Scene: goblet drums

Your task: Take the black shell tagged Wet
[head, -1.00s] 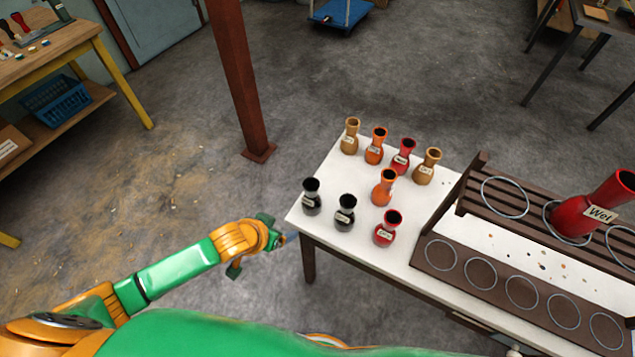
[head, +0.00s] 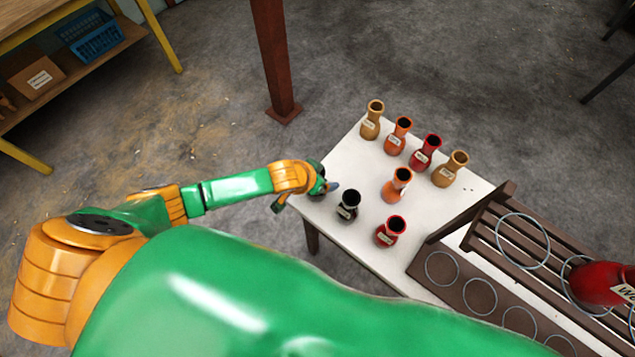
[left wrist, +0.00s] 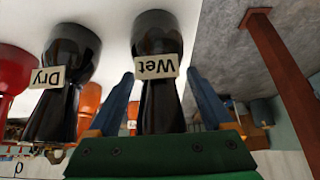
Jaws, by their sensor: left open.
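The black shell tagged Wet (left wrist: 158,95) stands between the two fingers of my left gripper (left wrist: 160,76) in the left wrist view, where things appear upside down. The fingers are open, one on each side of it, with a gap visible beside the shell. In the head view my left gripper (head: 308,195) is at the table's left corner and its hand hides most or all of this shell. A second black shell, tagged Dry (left wrist: 60,85), stands beside it; it also shows in the head view (head: 347,206). My right gripper is out of view.
Red (head: 391,231) and orange (head: 397,184) shells stand close by on the white table (head: 350,160). More tan, orange and red shells line its back edge. A brown rack with rings (head: 487,240) holds a red shell (head: 598,284) tagged Wet at right.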

